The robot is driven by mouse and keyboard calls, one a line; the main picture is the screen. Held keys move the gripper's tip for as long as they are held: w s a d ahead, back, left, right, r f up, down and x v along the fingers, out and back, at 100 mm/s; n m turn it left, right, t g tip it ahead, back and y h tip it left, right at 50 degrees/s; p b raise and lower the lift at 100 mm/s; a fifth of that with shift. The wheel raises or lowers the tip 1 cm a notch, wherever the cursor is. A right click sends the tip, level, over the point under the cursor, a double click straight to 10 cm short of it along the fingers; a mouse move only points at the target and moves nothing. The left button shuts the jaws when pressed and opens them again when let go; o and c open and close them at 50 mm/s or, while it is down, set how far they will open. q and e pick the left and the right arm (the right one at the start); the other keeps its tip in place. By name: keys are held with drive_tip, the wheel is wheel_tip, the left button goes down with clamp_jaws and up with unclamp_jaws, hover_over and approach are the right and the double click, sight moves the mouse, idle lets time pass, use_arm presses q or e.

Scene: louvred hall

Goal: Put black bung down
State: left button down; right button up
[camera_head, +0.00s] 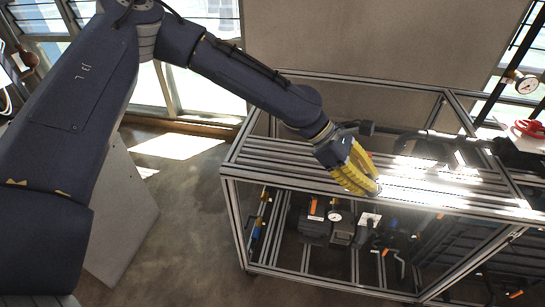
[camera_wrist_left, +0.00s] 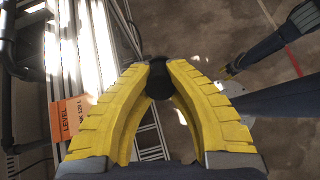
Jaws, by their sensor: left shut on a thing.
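The black bung (camera_wrist_left: 159,84) is small and dark and sits between the yellow fingertips of my left gripper (camera_wrist_left: 160,72) in the left wrist view. The fingers are shut on it. In the head view my left gripper (camera_head: 369,190) points down at the front part of the slatted metal bench top (camera_head: 290,172). The fingers hide the bung there. I cannot tell whether the bung touches the bench.
An orange label (camera_wrist_left: 67,118) shows beside the bench slats in the left wrist view. Below the bench top are valves and a gauge (camera_head: 334,216). A red handwheel (camera_head: 529,128) is at the far right. The bench's left slats are clear.

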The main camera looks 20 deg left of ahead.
use_arm(q)
drive_tip(key=shift+s+d+f+m+g+y, duration=0.1)
drive_tip(key=shift+d+f+m+g+y, duration=0.15)
drive_tip(key=shift+m+g, duration=0.3)
drive_tip(key=shift+m+y, duration=0.35)
drive_tip(key=shift+d+f+m+g+y, duration=0.2)
drive_tip(key=shift+f+m+g+y, duration=0.25)
drive_tip(key=shift+m+g, duration=0.3)
drive_tip(key=m+y, duration=0.1)
drive_tip(key=w+m+g+y, duration=0.1)
drive_tip(key=m, duration=0.1)
drive_tip(key=shift+f, duration=0.35)
drive_tip(key=shift+w+a+f+m+y, duration=0.15)
drive_tip(key=shift+f+m+y, duration=0.05)
drive_tip(key=shift+m+y, duration=0.25)
drive_tip(key=w+a+f+m+y, duration=0.2)
drive_tip(key=w+a+m+y, duration=0.2)
drive_tip(key=a+m, duration=0.15)
wheel_tip(320, 180, up, 12)
drive_tip(key=m+t+y, duration=0.1)
drive_tip(key=m+t, duration=0.2)
drive_tip(key=t, duration=0.2)
hover_over(272, 156)
wheel_tip(272, 156, down, 20)
drive_tip(key=shift+d+r, duration=0.1)
drive_tip(key=shift+r, duration=0.15)
drive_tip(key=c, duration=1.4)
unclamp_jaws()
